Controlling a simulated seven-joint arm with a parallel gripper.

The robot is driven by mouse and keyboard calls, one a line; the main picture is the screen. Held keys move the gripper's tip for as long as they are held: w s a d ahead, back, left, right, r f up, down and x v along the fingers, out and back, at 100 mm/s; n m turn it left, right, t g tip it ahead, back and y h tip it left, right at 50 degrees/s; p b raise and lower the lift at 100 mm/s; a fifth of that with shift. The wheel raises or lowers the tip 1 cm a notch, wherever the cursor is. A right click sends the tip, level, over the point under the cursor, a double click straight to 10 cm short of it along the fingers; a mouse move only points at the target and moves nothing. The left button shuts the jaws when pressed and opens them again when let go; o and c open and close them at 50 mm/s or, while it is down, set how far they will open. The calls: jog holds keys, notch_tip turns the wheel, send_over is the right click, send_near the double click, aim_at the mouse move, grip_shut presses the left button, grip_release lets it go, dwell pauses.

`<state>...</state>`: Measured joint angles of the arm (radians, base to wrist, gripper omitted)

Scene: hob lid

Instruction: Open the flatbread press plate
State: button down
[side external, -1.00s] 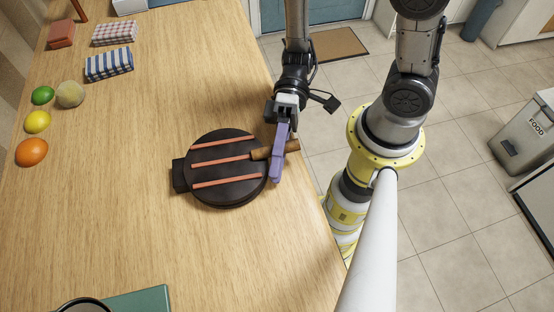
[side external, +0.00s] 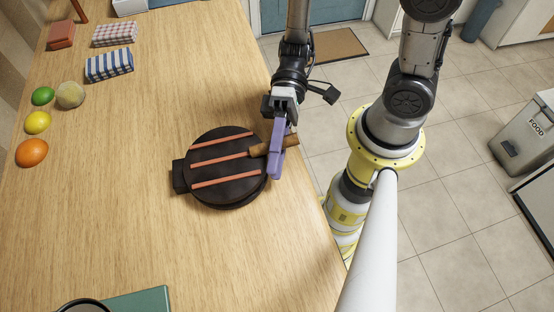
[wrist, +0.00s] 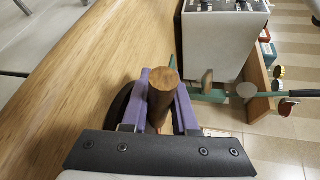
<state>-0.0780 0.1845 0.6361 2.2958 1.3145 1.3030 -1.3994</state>
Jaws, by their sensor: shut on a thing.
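The flatbread press (side external: 222,172) is a round dark plate with several orange-red stripes, lying flat on the wooden table near its right edge. Its upper plate looks down on the lower one. A brown wooden handle (side external: 259,150) sticks out from its right side. My gripper (side external: 277,153), with purple fingers, is shut on the handle. In the wrist view the handle (wrist: 163,95) stands between the purple fingers, one on each side, and the dark press edge (wrist: 118,106) shows only partly behind the left finger.
A green item (side external: 140,301) and a dark round rim are at the near edge. The table around the press is clear.

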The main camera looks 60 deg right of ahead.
aim_at(248, 167)
jog(key=w+a+r+m+g+h, duration=0.5)
jog(key=w+a+r+m, duration=0.5)
jog(key=w+r, duration=0.2)
jog(key=shift+w+a+r+g+h, duration=0.4)
jog(key=shift+r+h, duration=0.1)
jog(key=shift+r, duration=0.8)
jog(key=c, duration=1)
grip_release()
jog(key=shift+d, duration=0.1)
